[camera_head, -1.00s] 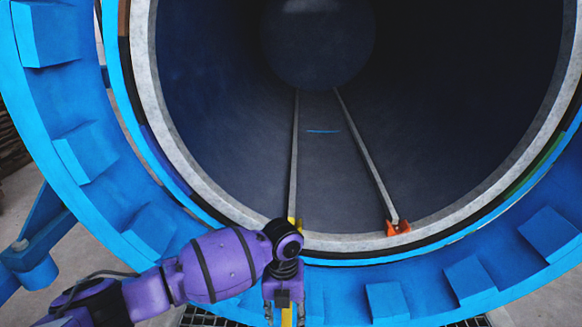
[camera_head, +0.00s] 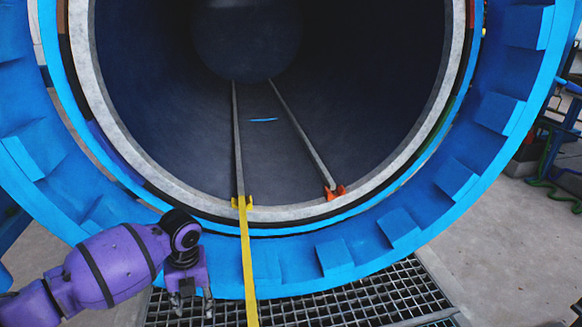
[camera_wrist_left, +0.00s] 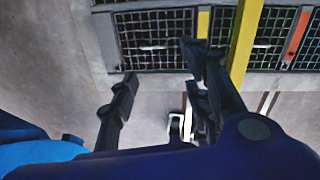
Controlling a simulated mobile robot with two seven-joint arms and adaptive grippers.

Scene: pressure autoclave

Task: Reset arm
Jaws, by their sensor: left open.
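My left arm, purple with black bands, comes in from the lower left of the head view. My left gripper (camera_head: 193,302) points down in front of the blue autoclave rim, left of the yellow bar (camera_head: 247,260). In the left wrist view its two dark fingers (camera_wrist_left: 160,88) stand apart with nothing between them. The open autoclave (camera_head: 270,140) shows a dark round chamber with a pale ring at its mouth. My right gripper is not in view.
Two rails (camera_head: 305,138) run along the chamber floor. The right one ends in an orange-red bracket (camera_head: 335,192). A metal grate (camera_head: 400,292) lies below the rim. Bare concrete floor (camera_head: 500,240) is free at the right; a blue frame with green hose stands at the far right.

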